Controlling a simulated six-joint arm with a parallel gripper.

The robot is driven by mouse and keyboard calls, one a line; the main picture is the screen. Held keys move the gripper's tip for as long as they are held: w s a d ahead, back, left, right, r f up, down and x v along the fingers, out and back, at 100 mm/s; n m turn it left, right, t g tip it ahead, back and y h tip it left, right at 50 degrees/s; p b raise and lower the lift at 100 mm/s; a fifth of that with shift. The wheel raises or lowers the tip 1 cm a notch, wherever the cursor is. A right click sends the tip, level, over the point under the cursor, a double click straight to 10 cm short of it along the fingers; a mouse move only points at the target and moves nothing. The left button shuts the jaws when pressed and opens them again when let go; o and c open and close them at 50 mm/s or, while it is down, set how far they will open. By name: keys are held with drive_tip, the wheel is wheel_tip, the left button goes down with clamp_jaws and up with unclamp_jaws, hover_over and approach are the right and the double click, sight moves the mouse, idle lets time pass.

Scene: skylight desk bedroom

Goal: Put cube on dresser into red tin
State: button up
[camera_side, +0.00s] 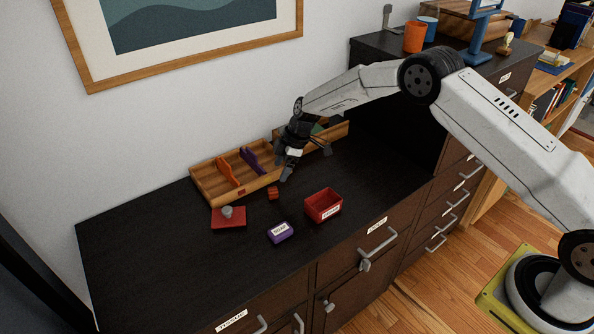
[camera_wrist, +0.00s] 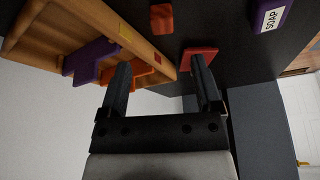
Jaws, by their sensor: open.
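The cube (camera_side: 272,193), small and orange-red, rests on the dark dresser top just in front of the wooden divided tray. It also shows at the top of the wrist view (camera_wrist: 161,18). The red tin (camera_side: 323,204) is an open-topped rectangular box with a white label, to the cube's right. A red lid (camera_side: 228,216) with a grey knob lies flat to the cube's left; part of it shows behind a finger in the wrist view (camera_wrist: 200,52). My gripper (camera_side: 304,164) is open and empty, above the dresser behind the cube, fingers spread (camera_wrist: 159,68).
The wooden tray (camera_side: 207,192), with orange and purple dividers, stands close behind the cube. A purple SOAP box (camera_side: 280,232) lies in front. A taller dark cabinet (camera_side: 370,48) rises at the right back. The dresser's left and front-left top is clear.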

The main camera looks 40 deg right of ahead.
sight(273, 189)
drive_tip(key=shift+x, duration=1.25)
drive_tip(key=shift+x, duration=2.65)
drive_tip(key=shift+s+d, duration=0.1)
drive_tip(key=shift+s, duration=0.1)
clamp_jaws()
